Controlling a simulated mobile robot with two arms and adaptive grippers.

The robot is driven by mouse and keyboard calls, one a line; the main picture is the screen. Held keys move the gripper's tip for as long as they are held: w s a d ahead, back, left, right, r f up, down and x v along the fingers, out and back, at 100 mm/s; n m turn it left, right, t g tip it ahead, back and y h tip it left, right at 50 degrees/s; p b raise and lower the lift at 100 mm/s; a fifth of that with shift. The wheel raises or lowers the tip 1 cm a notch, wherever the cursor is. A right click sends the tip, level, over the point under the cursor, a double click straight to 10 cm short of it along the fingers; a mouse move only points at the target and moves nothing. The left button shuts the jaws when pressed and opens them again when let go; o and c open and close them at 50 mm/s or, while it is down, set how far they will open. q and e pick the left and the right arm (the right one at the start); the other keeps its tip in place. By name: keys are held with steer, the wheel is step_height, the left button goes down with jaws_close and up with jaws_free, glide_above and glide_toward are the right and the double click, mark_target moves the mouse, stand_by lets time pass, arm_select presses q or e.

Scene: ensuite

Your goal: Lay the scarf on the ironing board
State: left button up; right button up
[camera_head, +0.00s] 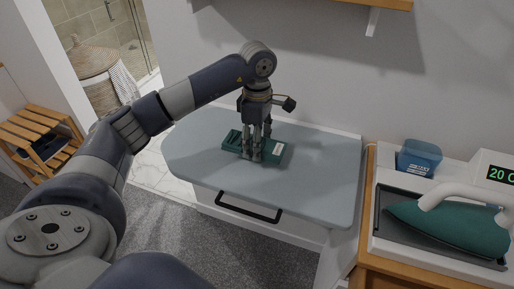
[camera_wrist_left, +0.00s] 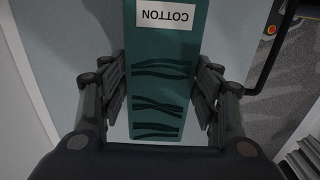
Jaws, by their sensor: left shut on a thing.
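The scarf (camera_head: 275,150) is a flat, folded dark green strip with a white label. It lies along the top of the grey-blue ironing board (camera_head: 320,185), near its middle. I cannot tell whether it touches the board or is slightly above it. My left gripper (camera_head: 251,156) points down over the scarf and is shut on it. In the left wrist view, the scarf (camera_wrist_left: 160,75) runs between the fingers (camera_wrist_left: 160,100), with its COTTON label and dark wavy stripes showing. My right gripper is not in view.
A green and white iron (camera_head: 450,225) sits in its station on a wooden cabinet at the right, with a blue water tank (camera_head: 418,158) behind. A black handle (camera_head: 248,207) is at the board's front. A basket (camera_head: 95,70) and wooden rack (camera_head: 40,135) stand at the left.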

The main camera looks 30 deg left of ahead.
arm_select(q)
step_height(320, 180, down, 3)
steer(key=shift+s+p, duration=0.1)
steer(key=shift+p, duration=0.35)
steer(key=shift+f+b, duration=0.2)
steer(key=shift+b, duration=0.1)
steer(key=o, duration=1.1)
steer(key=shift+r, duration=0.1)
